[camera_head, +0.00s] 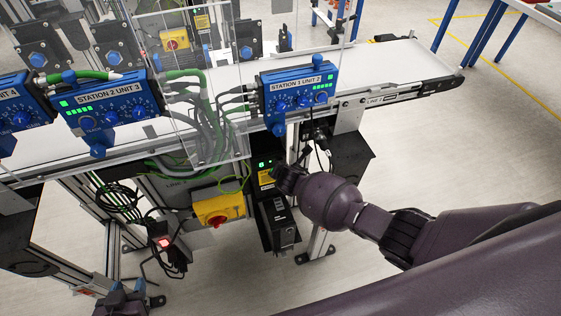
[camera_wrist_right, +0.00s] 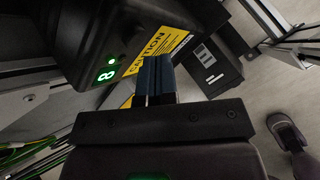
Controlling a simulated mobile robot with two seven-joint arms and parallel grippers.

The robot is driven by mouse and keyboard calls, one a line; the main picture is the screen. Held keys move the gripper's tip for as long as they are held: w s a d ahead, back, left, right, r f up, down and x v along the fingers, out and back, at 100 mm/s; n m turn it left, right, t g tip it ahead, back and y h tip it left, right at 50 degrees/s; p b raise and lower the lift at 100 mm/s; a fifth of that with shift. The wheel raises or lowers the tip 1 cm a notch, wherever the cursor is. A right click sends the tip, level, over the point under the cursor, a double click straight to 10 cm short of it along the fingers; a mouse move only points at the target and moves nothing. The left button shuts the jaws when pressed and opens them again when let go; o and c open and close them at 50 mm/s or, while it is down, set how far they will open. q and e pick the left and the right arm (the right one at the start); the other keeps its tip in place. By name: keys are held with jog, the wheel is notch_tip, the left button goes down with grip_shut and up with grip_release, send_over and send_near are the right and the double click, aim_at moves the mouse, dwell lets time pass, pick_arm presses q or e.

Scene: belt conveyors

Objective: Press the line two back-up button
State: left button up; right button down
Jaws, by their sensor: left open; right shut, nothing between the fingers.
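I cannot tell which part is the line two back-up button. My left gripper (camera_head: 124,298) is open at the bottom left, below the red switch.
Blue control boxes, STATION 1 UNIT 2 (camera_head: 298,90) and STATION 2 UNIT 3 (camera_head: 108,104), stand along the conveyor belt (camera_head: 375,65). A clear panel (camera_head: 195,100) and loose cables hang in front. Metal legs stand below.

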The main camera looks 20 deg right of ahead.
dwell(0.7)
jog(key=shift+w, duration=0.45)
jog(key=shift+w, duration=0.1)
dwell(0.3)
jog(key=shift+w, duration=0.25)
dwell(0.5)
jog(key=shift+s+p, duration=0.35)
jog(key=shift+s, duration=0.45)
